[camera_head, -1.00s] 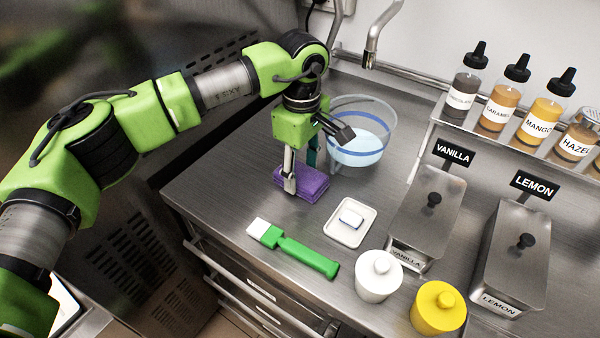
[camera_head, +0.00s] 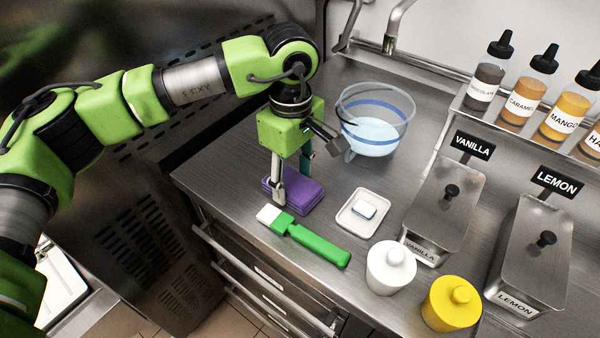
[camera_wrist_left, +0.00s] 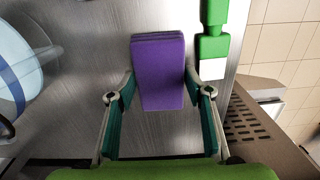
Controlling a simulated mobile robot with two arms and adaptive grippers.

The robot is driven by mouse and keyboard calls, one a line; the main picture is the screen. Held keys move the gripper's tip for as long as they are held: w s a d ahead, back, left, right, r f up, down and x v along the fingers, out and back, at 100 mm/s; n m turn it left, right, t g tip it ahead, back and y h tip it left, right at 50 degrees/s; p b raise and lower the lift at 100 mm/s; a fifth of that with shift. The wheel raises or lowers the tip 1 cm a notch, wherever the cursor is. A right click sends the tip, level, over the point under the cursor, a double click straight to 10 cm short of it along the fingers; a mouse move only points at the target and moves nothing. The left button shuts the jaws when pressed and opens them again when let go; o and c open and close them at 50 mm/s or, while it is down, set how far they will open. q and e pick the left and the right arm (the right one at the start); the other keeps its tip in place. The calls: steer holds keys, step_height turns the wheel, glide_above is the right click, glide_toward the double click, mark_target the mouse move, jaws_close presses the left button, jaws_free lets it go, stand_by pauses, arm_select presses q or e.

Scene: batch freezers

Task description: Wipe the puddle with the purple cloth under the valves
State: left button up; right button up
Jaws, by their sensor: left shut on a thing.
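The purple cloth (camera_head: 302,196) is a folded stack just behind the head of the green-handled scraper. My left gripper (camera_head: 290,181) points down and is shut on it. In the left wrist view the fingers (camera_wrist_left: 160,88) flank the cloth (camera_wrist_left: 158,70) on both sides. I cannot tell whether the cloth touches the counter or hangs just above it. No puddle and no valves show clearly in these views. My right gripper is not in view.
The scraper (camera_head: 318,244) lies close in front of the cloth. A clear basin (camera_head: 385,103) with bluish liquid stands behind, a small white tray (camera_head: 346,221) to the right. White (camera_head: 390,268) and yellow (camera_head: 450,304) jars stand at front right. The steel counter (camera_head: 225,175) is bare left of the cloth.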

arm_select(q)
steer(key=shift+s+a, duration=0.2)
steer(key=shift+d, duration=0.1)
steer(key=shift+r+p, duration=0.35)
steer(key=shift+r, duration=0.55)
step_height(320, 180, up, 4)
steer(key=shift+f+p, duration=0.25)
steer(key=shift+p, duration=0.5)
steer(key=shift+r, duration=0.4)
steer(key=shift+r, duration=0.15)
step_height(320, 180, up, 3)
steer(key=shift+f+p, duration=0.15)
steer(key=shift+p, duration=0.55)
